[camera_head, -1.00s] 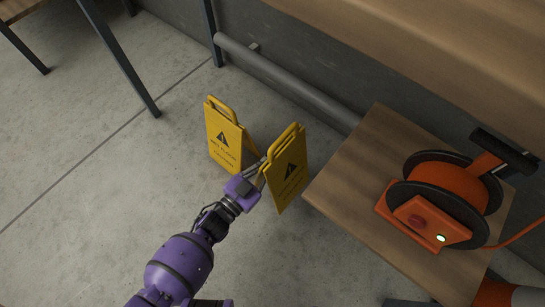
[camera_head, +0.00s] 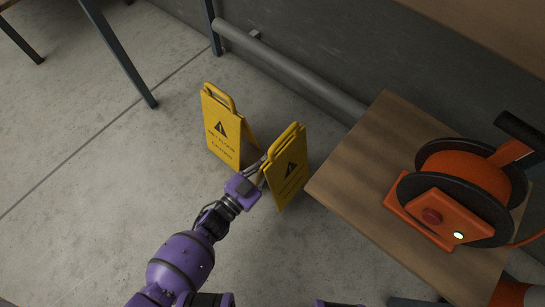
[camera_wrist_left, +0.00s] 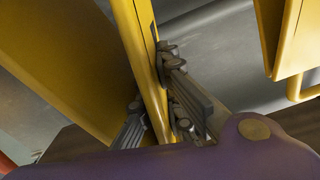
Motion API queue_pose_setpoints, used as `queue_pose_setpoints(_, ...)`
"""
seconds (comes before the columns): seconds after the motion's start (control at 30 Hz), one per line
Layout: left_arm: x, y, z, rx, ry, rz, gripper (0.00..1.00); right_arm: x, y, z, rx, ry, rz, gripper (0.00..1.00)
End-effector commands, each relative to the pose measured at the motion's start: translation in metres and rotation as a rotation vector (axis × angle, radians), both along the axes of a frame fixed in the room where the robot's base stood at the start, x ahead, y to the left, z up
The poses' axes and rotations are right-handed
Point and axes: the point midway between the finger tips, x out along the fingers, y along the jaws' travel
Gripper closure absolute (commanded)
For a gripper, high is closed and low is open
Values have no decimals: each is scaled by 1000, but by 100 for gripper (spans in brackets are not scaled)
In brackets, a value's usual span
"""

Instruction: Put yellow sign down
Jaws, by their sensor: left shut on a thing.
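A yellow wet-floor sign (camera_head: 286,172) with a black warning triangle is held by my left gripper (camera_head: 260,172), left of the small wooden table. The gripper is shut on its side edge; the fingers (camera_wrist_left: 160,105) pinch the yellow edge (camera_wrist_left: 142,70) in the left wrist view. The sign is upright and looks nearly folded; I cannot tell whether its foot touches the floor. A second yellow sign (camera_head: 222,132) stands spread open on the floor just to the left and behind. My right gripper is not in view.
The wooden table (camera_head: 350,180) bears an orange cable reel (camera_head: 460,190), close to the held sign's right. A grey pipe (camera_head: 290,70) runs along the wall behind. Bare concrete floor (camera_head: 110,190) lies open at the left.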

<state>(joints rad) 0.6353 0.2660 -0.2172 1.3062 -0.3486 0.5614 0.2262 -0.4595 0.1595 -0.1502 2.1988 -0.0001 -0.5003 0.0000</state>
Motion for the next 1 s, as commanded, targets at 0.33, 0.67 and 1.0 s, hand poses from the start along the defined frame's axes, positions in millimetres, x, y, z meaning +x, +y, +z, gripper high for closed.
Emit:
queue_pose_setpoints(0.33,1,-1,-5,-3,-4,-1,100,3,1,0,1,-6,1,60)
queue_pose_setpoints(0.67,1,-1,-11,-2,-3,-1,100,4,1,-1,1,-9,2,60)
queue_pose_setpoints(1.0,1,0,-12,-1,-2,0,72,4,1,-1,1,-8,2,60)
